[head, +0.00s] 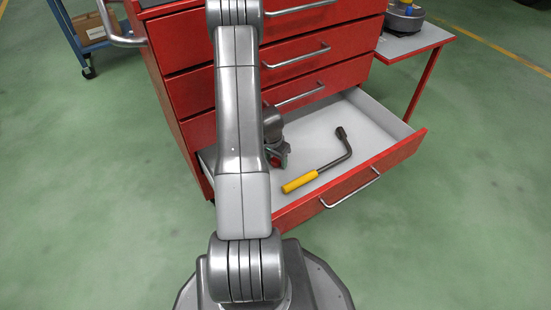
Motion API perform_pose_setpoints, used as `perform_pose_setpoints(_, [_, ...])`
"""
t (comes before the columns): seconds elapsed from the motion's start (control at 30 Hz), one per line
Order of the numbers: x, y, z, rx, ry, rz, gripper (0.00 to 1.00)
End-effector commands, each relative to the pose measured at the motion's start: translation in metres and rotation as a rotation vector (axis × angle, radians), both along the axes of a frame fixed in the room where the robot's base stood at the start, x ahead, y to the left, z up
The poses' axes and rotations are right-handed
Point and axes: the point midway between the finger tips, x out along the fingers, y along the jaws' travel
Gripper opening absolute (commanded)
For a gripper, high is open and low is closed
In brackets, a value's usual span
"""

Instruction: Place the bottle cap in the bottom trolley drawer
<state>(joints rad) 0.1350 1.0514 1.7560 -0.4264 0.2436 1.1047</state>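The red trolley's bottom drawer (395,148) is pulled open, with a light grey inside. My gripper (278,158) points down over the left part of this drawer, partly hidden behind my own arm. A small dark red thing (277,162), which may be the bottle cap, shows at the fingertips. I cannot tell whether the fingers are shut on it or whether it touches the drawer floor. A wrench with a yellow handle (300,182) lies in the drawer to the right of my gripper.
The upper drawers (310,57) are shut, with metal handles above the open drawer. A side shelf (410,42) stands at the right with a grey item on it. A blue cart (72,30) holds a cardboard box at the back left. The green floor is clear on both sides.

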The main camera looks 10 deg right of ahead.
Motion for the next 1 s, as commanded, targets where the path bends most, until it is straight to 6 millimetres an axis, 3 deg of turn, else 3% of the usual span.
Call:
perform_pose_setpoints(0.33, [0.000,0.000,0.009,-0.001,-0.001,0.001,0.58])
perform_pose_setpoints(0.7, [-0.007,0.009,0.088,0.000,-0.003,0.001,0.58])
perform_pose_setpoints(1.0, [-0.011,0.013,0.120,0.000,0.000,0.001,0.58])
